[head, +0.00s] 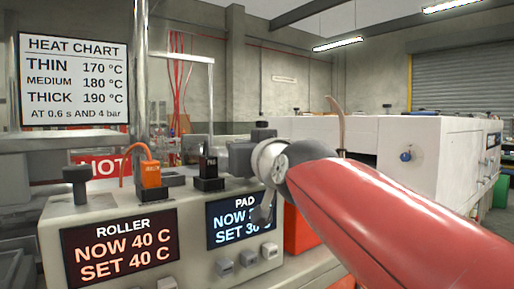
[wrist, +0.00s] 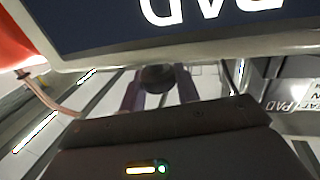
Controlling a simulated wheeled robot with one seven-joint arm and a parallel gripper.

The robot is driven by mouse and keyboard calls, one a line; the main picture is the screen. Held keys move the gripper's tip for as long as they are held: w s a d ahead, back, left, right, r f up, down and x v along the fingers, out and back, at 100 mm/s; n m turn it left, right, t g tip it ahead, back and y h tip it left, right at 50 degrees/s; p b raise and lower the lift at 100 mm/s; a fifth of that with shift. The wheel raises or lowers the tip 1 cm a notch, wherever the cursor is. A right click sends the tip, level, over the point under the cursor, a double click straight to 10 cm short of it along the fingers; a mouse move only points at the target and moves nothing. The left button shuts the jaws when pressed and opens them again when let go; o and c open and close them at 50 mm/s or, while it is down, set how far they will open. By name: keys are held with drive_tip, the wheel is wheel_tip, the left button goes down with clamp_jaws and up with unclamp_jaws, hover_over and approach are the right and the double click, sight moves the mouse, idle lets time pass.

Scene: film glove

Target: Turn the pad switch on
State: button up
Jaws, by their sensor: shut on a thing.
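The grey control box (head: 185,240) bears the PAD display (head: 228,232), lit blue-white, and the ROLLER display (head: 118,254), lit orange. My arm partly covers the PAD readings. My gripper (head: 243,155) is at the box's top right, above the PAD display. In the wrist view my gripper (wrist: 157,92) has its two fingers closed around a dark round knob (wrist: 157,77), beside the PAD display (wrist: 210,15), which shows upside down. The knob looks like the pad switch, but the fingers hide much of it. Its setting cannot be told.
A similar dark knob (head: 75,185) stands at the box's left. An orange plug (head: 150,172) and a black plug (head: 209,170) stand between on top. Several grey buttons (head: 224,267) are on the front. A white machine (head: 420,150) stands at right, behind my arm.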

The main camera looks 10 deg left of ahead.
drive_tip(key=o, duration=0.9)
drive_tip(key=shift+o, duration=0.2)
drive_tip(key=b+v, duration=0.2)
drive_tip(key=v, duration=0.5)
drive_tip(key=shift+s+d, duration=0.2)
drive_tip(key=shift+s, duration=0.15)
drive_tip(key=shift+o, duration=0.2)
